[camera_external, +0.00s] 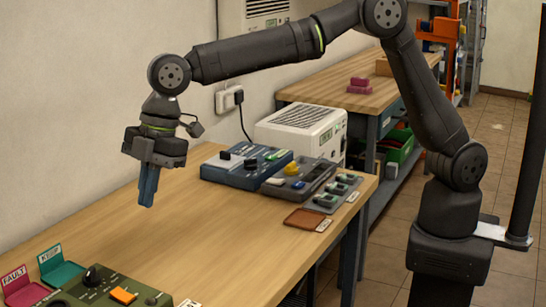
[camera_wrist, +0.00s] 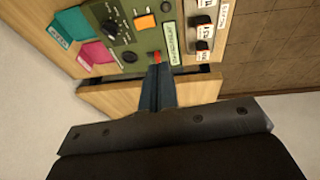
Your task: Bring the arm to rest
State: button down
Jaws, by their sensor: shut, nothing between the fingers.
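My gripper (camera_external: 148,187) hangs from my arm above the left part of the wooden bench (camera_external: 215,218) in the external view. Its two blue fingers point down, closed together with nothing between them. In the wrist view the fingers (camera_wrist: 159,88) show shut at the centre. They overlap the lower edge of a green control panel (camera_wrist: 125,30), which also shows at the front left of the external view (camera_external: 72,296). The fingertips appear clear of the bench top in the external view. My arm is raised and bent over the bench.
Blue and grey devices (camera_external: 245,168) and a white charger box (camera_external: 303,130) stand at the bench's far end. A brown pad (camera_external: 305,219) lies near the right edge. The bench middle is clear.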

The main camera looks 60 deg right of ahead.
notch_tip(320, 180, down, 6)
jog(key=w+a+t+h, duration=0.1)
jog(key=a, duration=0.1)
jog(key=shift+w+a+r+t, duration=0.15)
jog(key=shift+w+r+t, duration=0.05)
jog(key=shift+w+t, duration=0.15)
dwell(0.3)
jog(key=c, duration=2.1)
grip_release()
jog(key=o, duration=1.8)
jog(key=w+d+r+t, duration=0.1)
jog(key=d+r, duration=0.2)
jog(key=r, duration=1.2)
jog(key=shift+w+d, duration=0.15)
jog(key=shift+w, duration=0.15)
jog(key=o, duration=0.3)
jog(key=shift+d+r, duration=0.15)
jog(key=shift+r, duration=0.3)
jog(key=x, duration=0.9)
jog(key=shift+w+f, duration=0.25)
jog(key=shift+f, duration=0.05)
jog(key=shift+r, duration=0.1)
